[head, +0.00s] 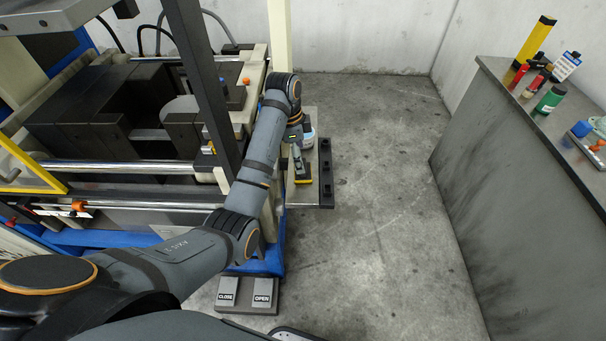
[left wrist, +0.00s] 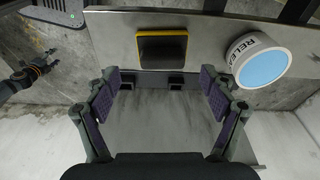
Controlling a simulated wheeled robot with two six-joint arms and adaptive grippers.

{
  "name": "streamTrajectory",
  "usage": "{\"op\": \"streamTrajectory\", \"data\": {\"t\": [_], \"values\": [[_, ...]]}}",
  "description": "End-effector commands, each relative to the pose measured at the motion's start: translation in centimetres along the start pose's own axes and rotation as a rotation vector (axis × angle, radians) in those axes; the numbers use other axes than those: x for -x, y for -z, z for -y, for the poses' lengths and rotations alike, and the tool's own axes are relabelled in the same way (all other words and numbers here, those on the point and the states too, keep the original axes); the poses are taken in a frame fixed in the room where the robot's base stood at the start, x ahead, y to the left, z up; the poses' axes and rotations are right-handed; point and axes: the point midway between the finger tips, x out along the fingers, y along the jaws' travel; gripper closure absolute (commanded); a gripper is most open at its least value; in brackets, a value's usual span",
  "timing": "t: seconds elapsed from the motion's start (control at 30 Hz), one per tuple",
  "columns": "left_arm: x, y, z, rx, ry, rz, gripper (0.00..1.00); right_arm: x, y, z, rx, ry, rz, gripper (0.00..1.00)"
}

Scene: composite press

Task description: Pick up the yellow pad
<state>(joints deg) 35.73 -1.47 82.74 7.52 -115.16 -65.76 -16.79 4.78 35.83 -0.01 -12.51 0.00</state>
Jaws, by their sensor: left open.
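The yellow pad is a dark square block with a yellow edge. In the left wrist view the yellow pad (left wrist: 162,49) lies on a flat metal shelf (left wrist: 115,28), beyond my open fingertips. My left gripper (left wrist: 160,80) is open, with nothing between its fingers. In the head view the left gripper (head: 299,161) reaches down just above the pad (head: 304,181), partly hiding it. They look apart in the wrist view. My right gripper (left wrist: 40,62) seems to show small at the left of the wrist view; its jaws are too small to read.
A white tub marked RELE… with blue contents (left wrist: 262,68) stands beside the pad. The press (head: 110,120) fills the left. CLOSE and OPEN pedals (head: 247,296) sit on the floor. A grey bench (head: 530,150) with bottles stands right; the floor between is clear.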

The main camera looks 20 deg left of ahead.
Motion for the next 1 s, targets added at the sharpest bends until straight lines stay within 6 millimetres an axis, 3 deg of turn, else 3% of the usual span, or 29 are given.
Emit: {"op": "streamTrajectory", "data": {"t": [0.27, 0.4, 0.6, 1.0], "values": [[-3.9, 0.3, 0.5, -0.001, -0.001, -0.001, 0.17, -4.5, -1.1, 0.5, 0.0, 0.001, 0.008, 0.42], [-5.1, 0.4, 0.5, 0.0, -0.003, -0.001, 0.17, -4.2, -1.6, 0.7, -0.001, 0.005, 0.018, 0.42], [-5.0, 0.4, 0.5, 0.0, -0.001, -0.001, 0.17, -4.0, -1.6, 0.9, -0.002, 0.007, 0.017, 0.42], [-5.0, 0.3, 0.5, 0.0, -0.001, 0.0, 0.71, -4.1, -1.4, 0.8, -0.002, 0.006, 0.015, 0.42]]}}
